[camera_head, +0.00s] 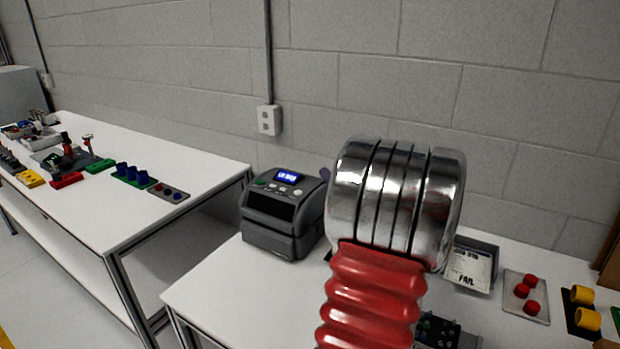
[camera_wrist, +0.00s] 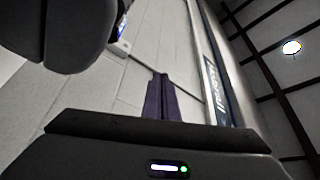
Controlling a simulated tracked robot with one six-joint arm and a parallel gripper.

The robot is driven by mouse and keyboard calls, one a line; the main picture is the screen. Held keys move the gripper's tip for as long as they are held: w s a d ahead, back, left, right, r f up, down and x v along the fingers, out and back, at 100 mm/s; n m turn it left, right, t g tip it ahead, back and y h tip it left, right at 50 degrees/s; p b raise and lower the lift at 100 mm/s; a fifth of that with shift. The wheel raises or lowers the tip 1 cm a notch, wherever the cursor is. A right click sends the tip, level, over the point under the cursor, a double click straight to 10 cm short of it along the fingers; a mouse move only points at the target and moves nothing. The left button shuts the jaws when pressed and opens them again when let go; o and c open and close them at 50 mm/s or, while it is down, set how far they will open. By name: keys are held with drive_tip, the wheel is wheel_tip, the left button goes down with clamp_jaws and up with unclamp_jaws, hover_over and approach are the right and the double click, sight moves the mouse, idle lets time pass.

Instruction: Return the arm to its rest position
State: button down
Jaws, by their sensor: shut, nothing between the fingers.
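My arm (camera_head: 390,245) rises in the middle of the head view, with a ribbed red sleeve below polished metal rings. It covers part of the near table. My gripper (camera_wrist: 160,78) shows in the wrist view as two dark purple fingers lying side by side. They are shut with nothing between them, against the grey block wall. In the head view the gripper is mostly hidden behind my arm; a small purple bit shows just left of the rings.
A dark device with a lit blue display (camera_head: 285,215) stands on the near table (camera_head: 215,285), left of my arm. A card marked FAIL (camera_head: 468,268), red balls on a plate (camera_head: 527,292) and yellow parts (camera_head: 585,307) stand right. Another table (camera_head: 150,160) holds several small parts.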

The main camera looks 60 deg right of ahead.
idle(0.3)
drive_tip(key=w+a+f+n+g+y, duration=0.1)
drive_tip(key=w+a+n+g+y, duration=0.3)
drive_tip(key=a, duration=0.6)
drive_tip(key=w+a+n+t+y, duration=0.1)
drive_tip(key=w+a+y, duration=0.45)
drive_tip(key=a, duration=0.45)
drive_tip(key=w+a+f+n+g+y, duration=0.1)
drive_tip(key=w+a+n+g+y, duration=0.15)
drive_tip(key=w+a+y, duration=0.55)
drive_tip(key=s+a+f+n+g+h, duration=0.1)
drive_tip(key=s+a+f+n+g, duration=0.1)
drive_tip(key=a, duration=0.6)
drive_tip(key=s+a+f+n+g+h, duration=0.1)
drive_tip(key=s+a+f+g, duration=0.15)
drive_tip(key=a, duration=0.55)
drive_tip(key=s+a+f+n+g+h, duration=0.1)
drive_tip(key=s+a+n+g+h, duration=0.2)
drive_tip(key=s+a+n+h, duration=0.3)
drive_tip(key=shift+s+a+f+g+h, duration=0.25)
drive_tip(key=shift+s+a+h, duration=0.4)
drive_tip(key=shift+s+a, duration=1.65)
